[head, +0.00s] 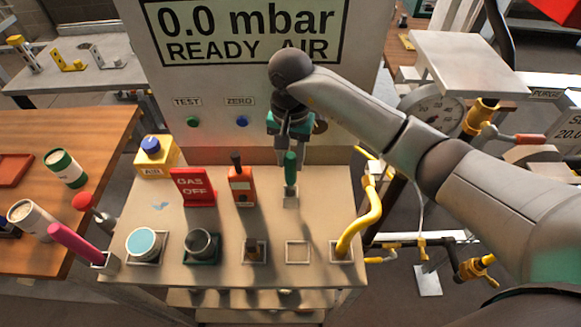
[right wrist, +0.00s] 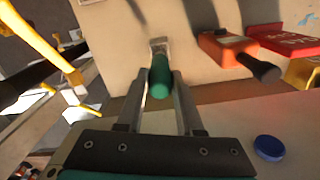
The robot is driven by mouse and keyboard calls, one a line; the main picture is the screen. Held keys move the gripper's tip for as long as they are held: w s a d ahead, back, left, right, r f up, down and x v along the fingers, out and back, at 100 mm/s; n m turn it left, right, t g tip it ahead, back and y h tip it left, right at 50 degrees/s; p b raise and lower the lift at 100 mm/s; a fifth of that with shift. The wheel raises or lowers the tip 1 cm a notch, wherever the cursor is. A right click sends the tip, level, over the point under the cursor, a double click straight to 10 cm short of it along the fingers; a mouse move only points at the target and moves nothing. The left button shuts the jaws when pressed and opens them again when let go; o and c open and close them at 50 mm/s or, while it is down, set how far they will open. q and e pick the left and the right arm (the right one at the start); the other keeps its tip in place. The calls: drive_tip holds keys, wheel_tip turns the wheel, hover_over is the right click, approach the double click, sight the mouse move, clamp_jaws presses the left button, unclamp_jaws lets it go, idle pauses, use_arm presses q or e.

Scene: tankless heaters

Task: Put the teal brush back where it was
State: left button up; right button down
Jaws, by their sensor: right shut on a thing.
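The teal brush (head: 290,170) is upright over the back right part of the cart top, with its green handle up. My right gripper (head: 291,146) reaches down from above and is shut on the top of the handle. My left gripper is not in view.
An orange meter (head: 241,186) and a red GAS OFF sign (head: 193,187) stand left of the brush. A yellow hose (head: 360,219) rises at right. An empty square outline (head: 298,252) lies in front. The display panel (head: 240,90) stands close behind.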

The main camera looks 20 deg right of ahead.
sight(290, 170)
drive_tip(key=shift+f, duration=2.05)
drive_tip(key=c, duration=0.5)
unclamp_jaws()
drive_tip(key=shift+c, duration=0.2)
drive_tip(key=shift+r, duration=3.9)
